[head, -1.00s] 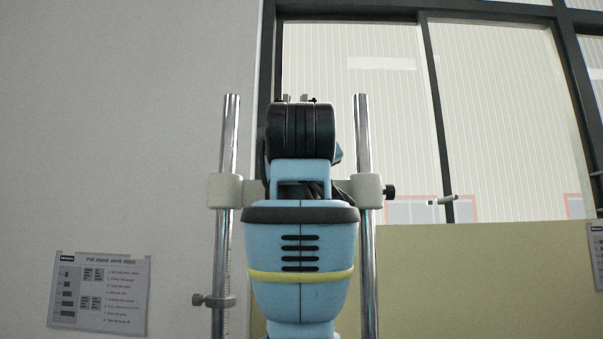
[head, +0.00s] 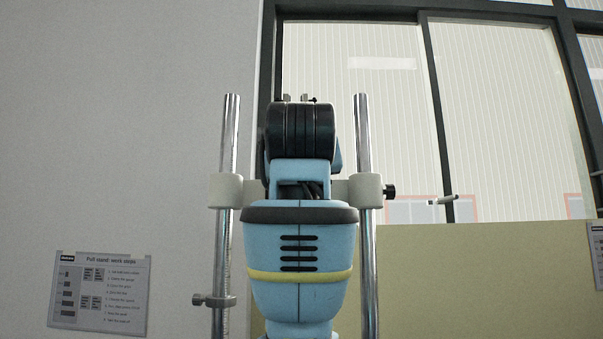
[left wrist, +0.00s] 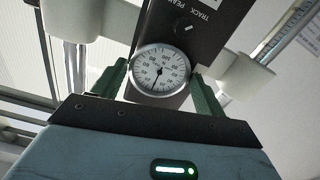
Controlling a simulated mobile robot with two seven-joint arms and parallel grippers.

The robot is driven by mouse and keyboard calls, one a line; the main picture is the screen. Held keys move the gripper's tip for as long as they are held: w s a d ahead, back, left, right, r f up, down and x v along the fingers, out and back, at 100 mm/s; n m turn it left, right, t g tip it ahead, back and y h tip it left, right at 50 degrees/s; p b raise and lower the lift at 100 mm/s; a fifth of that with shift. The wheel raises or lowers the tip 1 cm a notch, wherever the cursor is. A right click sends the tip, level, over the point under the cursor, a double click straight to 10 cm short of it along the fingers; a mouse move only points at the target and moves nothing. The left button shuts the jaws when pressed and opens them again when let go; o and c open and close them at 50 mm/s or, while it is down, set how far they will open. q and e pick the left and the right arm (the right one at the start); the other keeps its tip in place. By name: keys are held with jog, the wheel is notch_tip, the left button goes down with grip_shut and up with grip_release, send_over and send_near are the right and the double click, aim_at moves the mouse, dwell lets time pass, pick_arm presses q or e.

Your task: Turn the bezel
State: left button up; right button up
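The dial gauge (left wrist: 157,72) has a white face, a black needle and a silver bezel (left wrist: 133,83) round its rim. It sits on a dark instrument body (left wrist: 190,32) marked TRACK and PEAK. My left gripper (left wrist: 159,70) has its two green fingers on opposite sides of the bezel, with the tips close to its rim. I cannot tell whether both fingers touch it. In the head view my own blue and black arm stands in front and hides the gauge and the fingers. My right gripper is in neither view.
Two upright chrome posts (head: 228,140) (head: 363,135) flank my arm closely, with pale clamp blocks (head: 226,190) (head: 365,190) on them. A black knob (head: 389,192) sticks out on the right. A work-steps sheet (head: 98,293) hangs on the left wall.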

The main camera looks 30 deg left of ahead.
pick_arm(q)
jog(key=o, duration=0.3)
jog(key=v, duration=0.8)
jog(key=shift+a, duration=0.1)
jog(key=shift+w, duration=0.1)
dwell(0.4)
